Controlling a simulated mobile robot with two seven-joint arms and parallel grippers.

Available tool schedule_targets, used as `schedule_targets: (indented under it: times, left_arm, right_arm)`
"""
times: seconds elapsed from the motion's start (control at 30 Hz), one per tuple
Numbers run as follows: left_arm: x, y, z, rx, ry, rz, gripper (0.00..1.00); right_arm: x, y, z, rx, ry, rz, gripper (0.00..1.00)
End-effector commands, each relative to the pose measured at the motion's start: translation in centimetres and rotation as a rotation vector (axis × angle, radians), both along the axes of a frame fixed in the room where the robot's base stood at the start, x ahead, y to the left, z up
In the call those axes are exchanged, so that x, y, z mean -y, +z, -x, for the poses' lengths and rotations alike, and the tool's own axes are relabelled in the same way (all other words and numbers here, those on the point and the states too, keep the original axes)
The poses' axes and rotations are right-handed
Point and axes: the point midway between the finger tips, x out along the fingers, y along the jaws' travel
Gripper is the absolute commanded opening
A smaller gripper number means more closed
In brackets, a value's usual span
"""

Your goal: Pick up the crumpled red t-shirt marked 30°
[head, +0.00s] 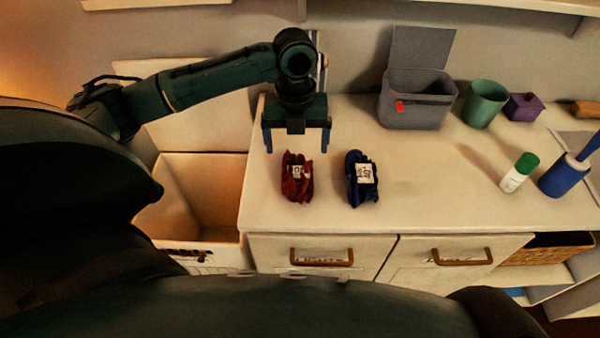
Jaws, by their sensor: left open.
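A crumpled red t-shirt (292,183) lies on the white counter near its left front part. A small white label shows on it, but the writing is too small to read. A crumpled dark blue garment (366,192) with a white label lies to its right, a small gap apart. My left gripper (297,146) points down above the counter, just behind the red t-shirt in the picture. Its two blue fingers are spread, with nothing between them. My right gripper does not show.
The counter (430,205) is bare to the right of the garments. A grey lidded box (415,105), green cup (485,103) and purple box (523,107) stand at the back. An open bin (180,232) stands left.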

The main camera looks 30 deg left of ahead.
Motion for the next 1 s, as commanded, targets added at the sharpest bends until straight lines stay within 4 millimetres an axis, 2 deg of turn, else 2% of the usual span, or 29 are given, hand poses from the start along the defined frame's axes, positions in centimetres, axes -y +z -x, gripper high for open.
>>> schedule_targets:
  times: [0.1,0.37,0.6,0.9,1.0]
  left_arm:
    - [0.0,-1.8,0.0,-0.001,0.000,0.001,0.90]
    - [-0.1,-3.9,-0.1,-0.001,0.002,0.001,0.90]
    - [-0.2,-7.3,-0.2,-0.001,0.001,0.001,0.90]
    - [-0.2,-7.9,-0.2,0.003,0.000,0.001,0.90]
    - [-0.2,-7.9,-0.2,0.003,0.000,0.001,0.83]
  right_arm:
    - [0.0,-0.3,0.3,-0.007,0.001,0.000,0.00]
    - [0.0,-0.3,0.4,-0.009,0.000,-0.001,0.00]
    - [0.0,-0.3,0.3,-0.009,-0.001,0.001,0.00]
    - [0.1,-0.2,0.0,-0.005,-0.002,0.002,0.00]
    - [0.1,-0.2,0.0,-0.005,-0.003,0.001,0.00]
